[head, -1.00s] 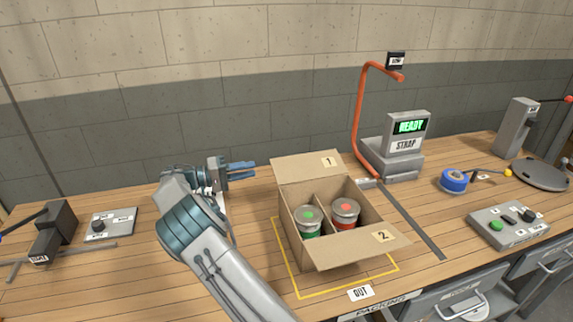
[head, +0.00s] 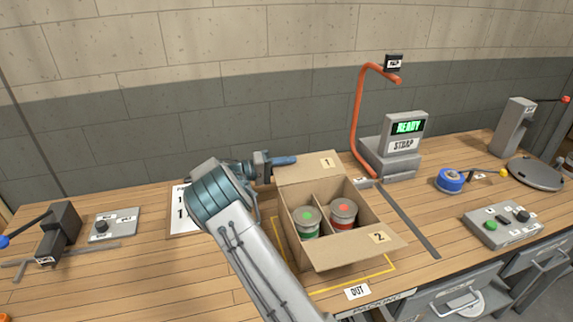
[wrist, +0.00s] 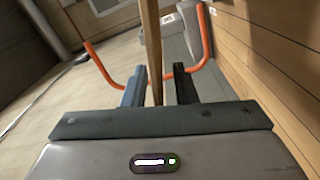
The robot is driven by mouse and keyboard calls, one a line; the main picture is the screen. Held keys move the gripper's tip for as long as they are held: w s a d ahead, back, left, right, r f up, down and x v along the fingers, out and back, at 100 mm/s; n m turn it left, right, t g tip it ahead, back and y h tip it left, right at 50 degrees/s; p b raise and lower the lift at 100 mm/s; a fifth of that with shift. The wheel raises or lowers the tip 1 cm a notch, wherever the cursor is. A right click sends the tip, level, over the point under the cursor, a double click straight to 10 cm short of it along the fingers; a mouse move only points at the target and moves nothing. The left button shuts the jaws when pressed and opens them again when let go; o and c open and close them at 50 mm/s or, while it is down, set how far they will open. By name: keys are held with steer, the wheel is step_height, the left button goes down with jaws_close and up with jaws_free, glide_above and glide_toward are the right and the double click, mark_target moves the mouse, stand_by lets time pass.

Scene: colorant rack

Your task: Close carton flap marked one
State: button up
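The open carton (head: 292,230) stands on the bench with two cans inside, one green-marked (head: 307,216) and one red-marked (head: 343,210). Flap one (head: 307,170) stands raised and leaning outward along the carton's far side. Flap two (head: 350,253) hangs outward at the near side. My gripper (head: 284,160) is at the left end of flap one. In the wrist view, the edge of flap one (wrist: 152,45) lies between the two parted fingers of my gripper (wrist: 160,88). A gap shows by the right-hand finger; contact at the left-hand finger is unclear.
A strap machine (head: 392,155) with a READY screen and an orange arched arm (head: 357,110) stand behind and right of the carton. A printed card (head: 180,225) lies to the left. A button box (head: 503,226) and blue tape roll (head: 449,180) are at the right.

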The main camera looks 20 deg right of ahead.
jaws_close()
stand_by(1.4)
